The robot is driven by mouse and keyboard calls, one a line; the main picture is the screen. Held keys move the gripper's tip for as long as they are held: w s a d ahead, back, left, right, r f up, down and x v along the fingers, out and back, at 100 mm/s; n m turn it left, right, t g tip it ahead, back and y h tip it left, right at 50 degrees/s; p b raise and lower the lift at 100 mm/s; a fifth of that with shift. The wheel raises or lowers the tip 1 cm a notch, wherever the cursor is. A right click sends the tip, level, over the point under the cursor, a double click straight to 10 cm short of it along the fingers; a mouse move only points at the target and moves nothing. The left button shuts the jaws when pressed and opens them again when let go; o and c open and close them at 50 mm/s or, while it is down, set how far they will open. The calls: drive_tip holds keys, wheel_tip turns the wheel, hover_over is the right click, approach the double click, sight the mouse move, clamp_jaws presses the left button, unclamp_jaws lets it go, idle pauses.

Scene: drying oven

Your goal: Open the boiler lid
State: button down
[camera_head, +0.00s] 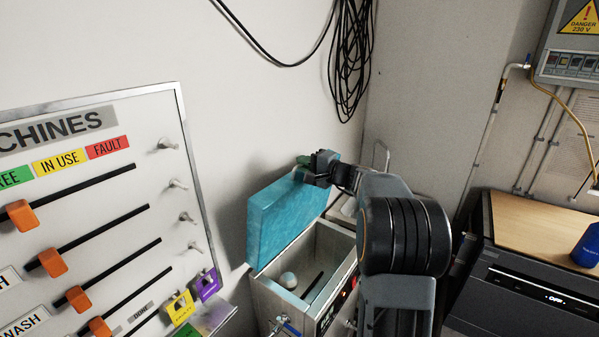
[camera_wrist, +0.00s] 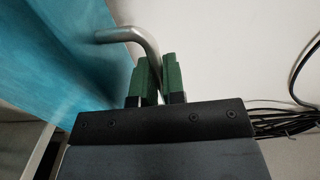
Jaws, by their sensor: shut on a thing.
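The boiler lid (camera_head: 285,215) is a thick blue slab, raised and standing close to upright at the back of the open boiler (camera_head: 275,270). It also shows large at the left in the wrist view (camera_wrist: 60,50). A bent metal handle (camera_wrist: 130,36) sticks out from the lid. My gripper (camera_wrist: 156,75) has green fingers, one on each side of the handle's end, and is shut on it. In the head view my gripper (camera_head: 308,168) is at the lid's upper right part. Inside the boiler are a pale round ball (camera_head: 288,280) and a dark rod (camera_head: 312,285).
A machine status board (camera_head: 100,210) with orange sliders stands at the left. A wood-topped dark machine (camera_head: 540,240) with a blue bottle (camera_head: 588,245) is at the right. Black cables (camera_head: 350,60) hang on the wall above. A blue-handled tap (camera_head: 285,322) is on the boiler's front.

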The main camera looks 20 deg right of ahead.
drive_tip(key=b, duration=0.1)
drive_tip(key=s+d+f+b, duration=0.1)
drive_tip(key=b, duration=0.1)
drive_tip(key=shift+s+f+t, duration=0.2)
drive_tip(key=shift+f+t, duration=0.05)
drive_tip(key=shift+t, duration=0.05)
drive_tip(key=shift+s+d+r+y+b, duration=0.25)
drive_tip(key=shift+s+b, duration=0.4)
drive_tip(key=shift+b, duration=0.5)
drive_tip(key=c, duration=1.2)
unclamp_jaws()
drive_tip(key=shift+c, duration=0.2)
drive_tip(key=b+v, duration=0.3)
drive_tip(key=v, duration=1.1)
drive_tip(key=shift+f, duration=0.25)
drive_tip(key=shift+w+a, duration=0.1)
